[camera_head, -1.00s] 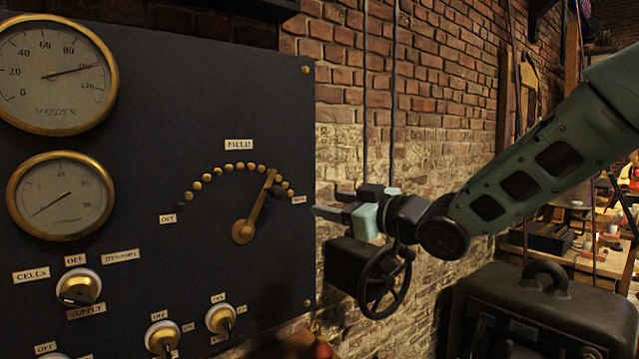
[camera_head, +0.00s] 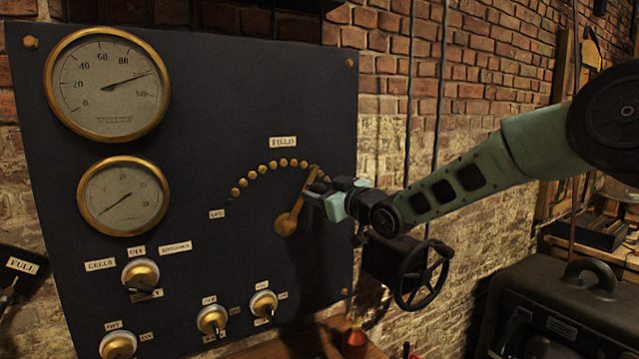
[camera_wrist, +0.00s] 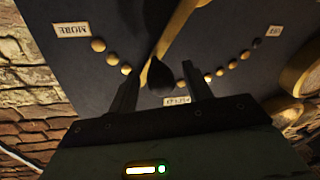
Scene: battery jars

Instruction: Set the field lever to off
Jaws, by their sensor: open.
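The brass field lever (camera_head: 293,208) on the dark panel points up and to the right, toward the right part of the arc of brass studs. Its OFF label (camera_head: 217,214) is at the arc's left end. My gripper (camera_head: 311,190) is at the panel by the lever's outer part and hides some of it. In the wrist view the lever (camera_wrist: 177,33) runs down between my open fingers (camera_wrist: 158,68), its end close to the left finger. Contact is unclear.
The FIELD label (camera_head: 283,142) is above the arc. Two round gauges (camera_head: 107,85) and several brass knobs (camera_head: 140,274) are on the panel's left and bottom. A handwheel (camera_head: 422,273) sits right of the panel, below my arm. A dark case (camera_head: 560,315) stands lower right.

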